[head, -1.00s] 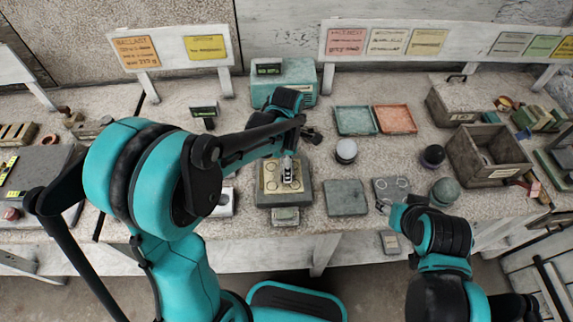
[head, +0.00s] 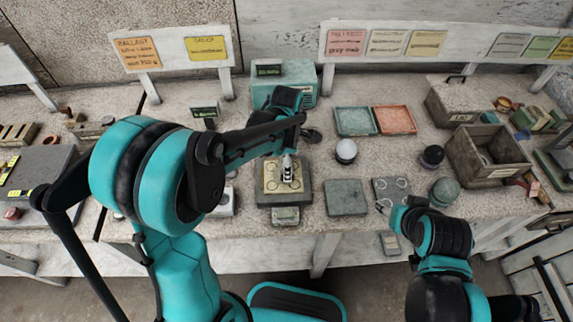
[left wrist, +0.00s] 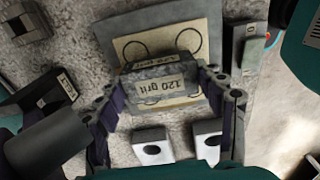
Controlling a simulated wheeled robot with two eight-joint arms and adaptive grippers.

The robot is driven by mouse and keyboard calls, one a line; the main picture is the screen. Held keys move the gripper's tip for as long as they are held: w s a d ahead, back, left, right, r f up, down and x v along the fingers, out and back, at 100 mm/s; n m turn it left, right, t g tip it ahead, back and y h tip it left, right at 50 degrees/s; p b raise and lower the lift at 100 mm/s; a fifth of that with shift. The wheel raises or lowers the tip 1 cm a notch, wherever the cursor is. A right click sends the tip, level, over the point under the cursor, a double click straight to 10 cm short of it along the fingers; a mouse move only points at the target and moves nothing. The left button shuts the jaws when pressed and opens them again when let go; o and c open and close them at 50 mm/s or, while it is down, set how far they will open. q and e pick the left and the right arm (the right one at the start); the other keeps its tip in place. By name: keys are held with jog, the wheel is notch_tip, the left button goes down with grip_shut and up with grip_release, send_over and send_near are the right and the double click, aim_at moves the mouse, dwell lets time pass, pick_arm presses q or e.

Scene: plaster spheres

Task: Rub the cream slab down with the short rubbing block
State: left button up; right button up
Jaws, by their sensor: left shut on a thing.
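The cream slab (head: 271,184) lies on a grey stand (head: 263,199) in the middle of the bench. Dark rings mark its face, and it shows in the left wrist view (left wrist: 199,32) too. My left gripper (head: 288,176) is over the slab. In the left wrist view, its two fingers (left wrist: 165,92) are shut around the sides of a short grey rubbing block (left wrist: 185,73) with a "120 grit" label. The block overlaps the slab there; I cannot tell if they touch. My right gripper (head: 388,206) is by the dark ringed plate, its jaws too small to read.
A plain grey plate (head: 345,197) and a dark ringed plate (head: 391,189) lie to the right. A white-topped ball (head: 346,150), a green ball (head: 445,190), and green (head: 355,121) and red (head: 395,119) trays stand nearby. An open crate (head: 486,160) is further right.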

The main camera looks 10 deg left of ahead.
pick_arm(q)
jog(key=shift+w+a+r, duration=0.15)
jog(key=shift+w, duration=0.25)
jog(key=shift+w+a+r, duration=0.1)
jog(key=shift+w+a, duration=0.05)
jog(key=shift+w, duration=0.25)
pick_arm(e)
jog(key=shift+s+d, duration=0.15)
jog(key=shift+s, duration=0.2)
pick_arm(q)
jog(key=shift+s, duration=0.1)
pick_arm(e)
jog(key=shift+w, duration=0.1)
pick_arm(q)
jog(key=shift+s+d+f, duration=0.2)
jog(key=shift+s+f, duration=0.05)
jog(key=shift+s, duration=0.2)
pick_arm(e)
jog(key=shift+w+a, duration=0.2)
jog(key=shift+w, duration=0.3)
pick_arm(q)
jog(key=shift+s, duration=0.1)
